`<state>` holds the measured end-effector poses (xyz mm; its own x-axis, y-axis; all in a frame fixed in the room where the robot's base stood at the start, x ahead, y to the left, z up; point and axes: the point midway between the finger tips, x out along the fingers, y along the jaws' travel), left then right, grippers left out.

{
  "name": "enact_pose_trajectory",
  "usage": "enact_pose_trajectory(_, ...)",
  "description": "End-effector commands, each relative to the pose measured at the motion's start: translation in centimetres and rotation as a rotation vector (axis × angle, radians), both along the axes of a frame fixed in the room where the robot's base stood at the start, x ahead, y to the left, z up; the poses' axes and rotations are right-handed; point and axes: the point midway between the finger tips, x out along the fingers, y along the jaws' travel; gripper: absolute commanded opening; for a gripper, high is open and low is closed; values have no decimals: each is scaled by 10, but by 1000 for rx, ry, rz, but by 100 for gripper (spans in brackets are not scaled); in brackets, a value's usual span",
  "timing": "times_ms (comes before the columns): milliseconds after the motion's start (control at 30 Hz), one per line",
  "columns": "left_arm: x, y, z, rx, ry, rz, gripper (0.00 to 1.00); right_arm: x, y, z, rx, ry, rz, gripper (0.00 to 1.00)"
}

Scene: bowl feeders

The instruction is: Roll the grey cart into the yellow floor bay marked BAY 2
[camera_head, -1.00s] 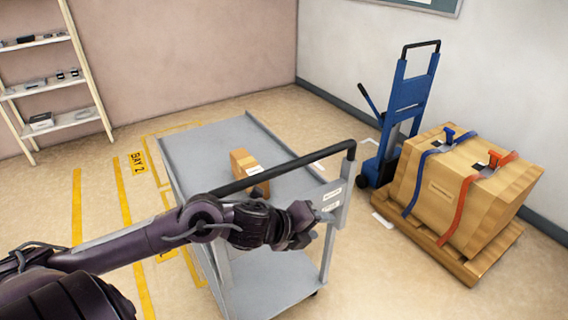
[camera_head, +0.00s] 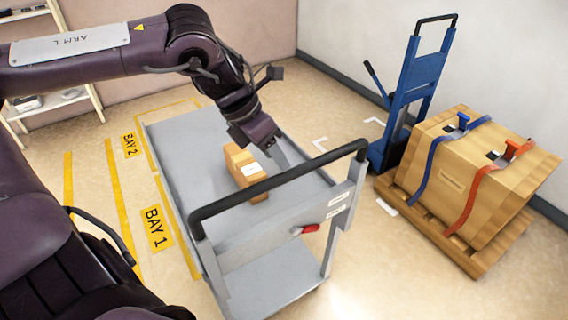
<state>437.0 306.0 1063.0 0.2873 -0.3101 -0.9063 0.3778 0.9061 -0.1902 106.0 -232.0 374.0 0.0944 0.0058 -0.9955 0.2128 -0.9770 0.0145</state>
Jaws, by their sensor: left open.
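The grey cart (camera_head: 190,150) stands right of the yellow floor markings, its black handle bar (camera_head: 280,180) toward me. A small brown box (camera_head: 245,170) lies on its top deck. A red lever (camera_head: 305,229) shows on its handle end. The BAY 2 label (camera_head: 129,145) is on the floor left of the cart's far part. I cannot tell how far the cart overlaps a bay. My left gripper (camera_head: 268,150) is open, above the deck beyond the handle bar, close to the box. It appears to hold nothing. My right gripper is not in view.
The BAY 1 label (camera_head: 155,226) is on the floor left of the cart's near part. A blue hand truck (camera_head: 410,85) and a strapped crate (camera_head: 470,165) on a pallet (camera_head: 440,235) stand at right. A shelf (camera_head: 50,105) is at far left. White corner marks lie behind the cart.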

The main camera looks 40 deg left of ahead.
Motion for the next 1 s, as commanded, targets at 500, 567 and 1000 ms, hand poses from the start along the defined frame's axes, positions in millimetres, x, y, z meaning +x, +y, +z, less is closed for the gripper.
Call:
enact_pose_trajectory(500,15,-16,-48,1,1,2,45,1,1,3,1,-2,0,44)
enact_pose_trajectory(567,16,-17,-49,0,0,2,45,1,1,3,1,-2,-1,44)
enact_pose_trajectory(1000,16,-17,-50,-1,-1,2,24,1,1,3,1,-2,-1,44)
